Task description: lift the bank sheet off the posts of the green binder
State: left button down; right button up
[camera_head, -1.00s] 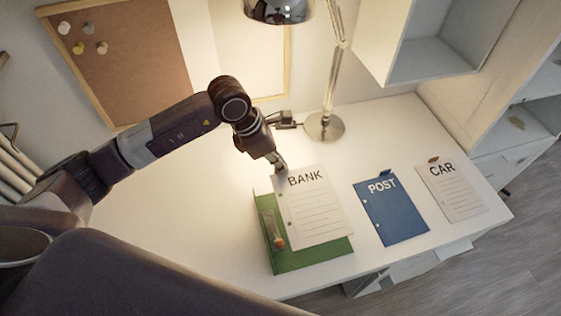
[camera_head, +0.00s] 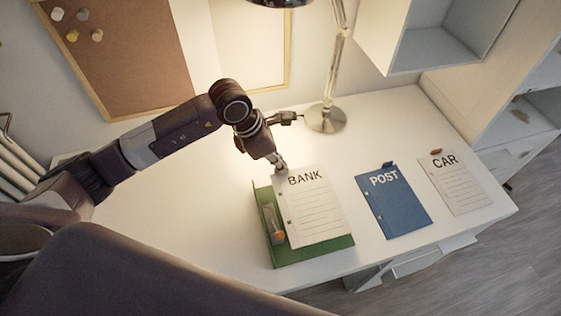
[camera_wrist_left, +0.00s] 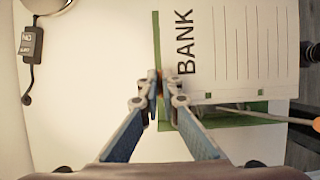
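The white bank sheet (camera_head: 318,212), with "BANK" at its top and ruled lines, lies over the green binder (camera_head: 315,254). The sheet also shows in the left wrist view (camera_wrist_left: 245,45). Green shows through the two holes along its edge. A metal rod with an orange end (camera_head: 279,235) lies on the binder beside the sheet. I cannot tell whether the posts pass through the holes. My left gripper (camera_head: 281,168) is at the sheet's top edge, its fingertips (camera_wrist_left: 164,88) closed around a small brownish tab there. My right gripper is not in view.
A blue POST sheet (camera_head: 397,208) and a white CAR sheet (camera_head: 455,184) lie on the white desk (camera_head: 190,220) to the right. The lamp base (camera_head: 325,119) stands behind. The desk left of the binder is clear.

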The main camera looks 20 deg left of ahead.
pick_arm(q)
jog(key=shift+f+b, duration=0.45)
jog(key=shift+f, duration=0.55)
